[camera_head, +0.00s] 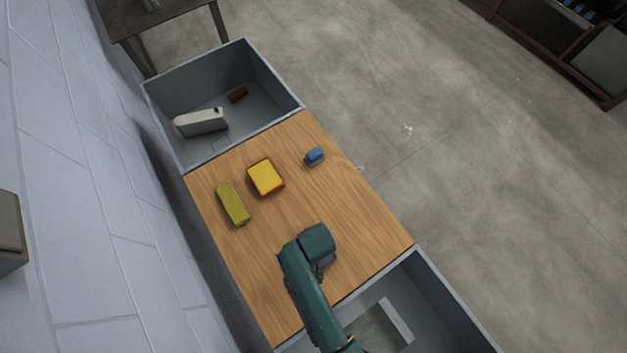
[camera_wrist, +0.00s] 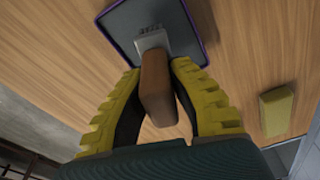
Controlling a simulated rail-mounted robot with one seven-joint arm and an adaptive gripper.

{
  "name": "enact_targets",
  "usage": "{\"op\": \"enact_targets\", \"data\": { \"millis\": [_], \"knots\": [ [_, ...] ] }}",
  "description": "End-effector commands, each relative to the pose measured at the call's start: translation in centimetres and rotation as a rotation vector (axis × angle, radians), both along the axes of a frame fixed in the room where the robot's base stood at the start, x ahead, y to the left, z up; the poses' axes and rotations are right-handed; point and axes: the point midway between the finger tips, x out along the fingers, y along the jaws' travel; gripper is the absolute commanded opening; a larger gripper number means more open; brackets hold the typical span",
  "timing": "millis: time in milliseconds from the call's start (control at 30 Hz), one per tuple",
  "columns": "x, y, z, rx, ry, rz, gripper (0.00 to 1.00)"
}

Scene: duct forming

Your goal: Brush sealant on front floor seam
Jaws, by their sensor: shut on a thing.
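In the wrist view my gripper (camera_wrist: 157,72) has its yellow ridged fingers shut on the brown handle of a brush (camera_wrist: 157,88). The brush has a grey metal collar, and its far end is over a dark grey tray (camera_wrist: 122,18) with a purple rim. I cannot tell whether the brush touches the tray. In the head view my arm covers the gripper and brush, and only a small purple bit of the tray (camera_head: 329,260) shows beside it. I cannot make out the front floor seam.
A wooden table (camera_head: 345,205) carries a yellow-olive block (camera_head: 233,204), a yellow block with a red-orange edge (camera_head: 266,177) and a blue item (camera_head: 314,155). A grey bin (camera_head: 272,80) at the far end holds a white piece (camera_head: 200,122) and a brown block (camera_head: 238,94). Another grey bin (camera_head: 455,305) adjoins the near end.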

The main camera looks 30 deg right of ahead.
Motion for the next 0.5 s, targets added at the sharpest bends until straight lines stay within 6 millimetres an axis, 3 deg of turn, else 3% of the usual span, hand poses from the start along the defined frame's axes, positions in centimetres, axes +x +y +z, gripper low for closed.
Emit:
{"op": "enact_targets", "data": {
  "millis": [33, 500],
  "knots": [
    [0.0, 0.0, 1.0, 0.0, 0.0, 0.0, 0.0],
    [0.0, 0.0, 5.0, 0.0, -0.001, 0.0, 0.0]
  ]
}}
